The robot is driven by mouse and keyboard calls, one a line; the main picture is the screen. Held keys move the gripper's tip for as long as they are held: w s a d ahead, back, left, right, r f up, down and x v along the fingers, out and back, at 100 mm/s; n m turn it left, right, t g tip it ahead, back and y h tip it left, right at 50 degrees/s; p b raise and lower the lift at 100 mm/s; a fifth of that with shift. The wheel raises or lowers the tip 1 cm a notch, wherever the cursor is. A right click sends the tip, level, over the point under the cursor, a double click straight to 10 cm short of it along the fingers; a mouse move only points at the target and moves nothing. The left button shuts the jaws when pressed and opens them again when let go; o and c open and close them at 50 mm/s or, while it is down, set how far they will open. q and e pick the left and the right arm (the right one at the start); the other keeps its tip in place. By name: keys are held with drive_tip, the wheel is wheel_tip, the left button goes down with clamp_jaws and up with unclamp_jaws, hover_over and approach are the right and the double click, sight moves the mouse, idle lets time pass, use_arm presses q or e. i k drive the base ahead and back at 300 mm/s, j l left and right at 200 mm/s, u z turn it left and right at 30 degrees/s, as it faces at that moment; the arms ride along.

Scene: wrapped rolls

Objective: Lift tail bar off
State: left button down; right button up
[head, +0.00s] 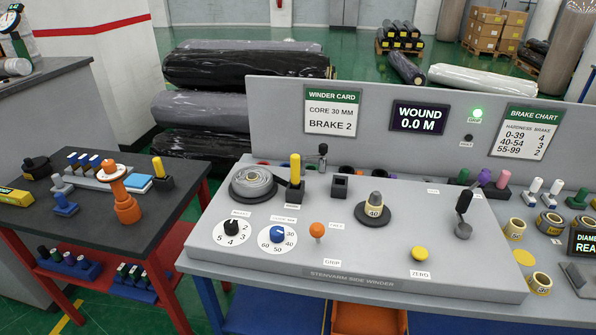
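No part carries a readable tail bar label, so I cannot tell which one it is. On the grey winder console (380,283), a wound roll (253,183) sits in a dark round holder at the left. Next to it, a yellow-handled upright piece (295,168) stands in a black block. A dark knobbed post (323,156) rises behind, and a small black square holder (340,187) is to the right. A grey-topped peg marked 40 (375,205) stands on a dark disc. A black-handled lever (463,208) tilts at the right. Neither gripper is in view.
The console front has a brake dial (231,231), blue core dial (277,236), orange grip knob (317,230) and yellow zero button (419,253). The winder card (331,110) reads core 30 mm, brake 2; the display (419,117) reads 0.0 M. A dark table (75,225) with tools stands left.

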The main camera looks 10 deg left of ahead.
sight(296, 159)
drive_tip(key=i+j+z, duration=0.15)
drive_tip(key=j, duration=0.2)
drive_tip(key=i+j+z, duration=0.15)
drive_tip(key=j, duration=0.25)
drive_tip(key=j+z, duration=0.15)
drive_tip(key=j, duration=0.2)
drive_tip(key=i+j+z, duration=0.15)
drive_tip(key=j, duration=0.3)
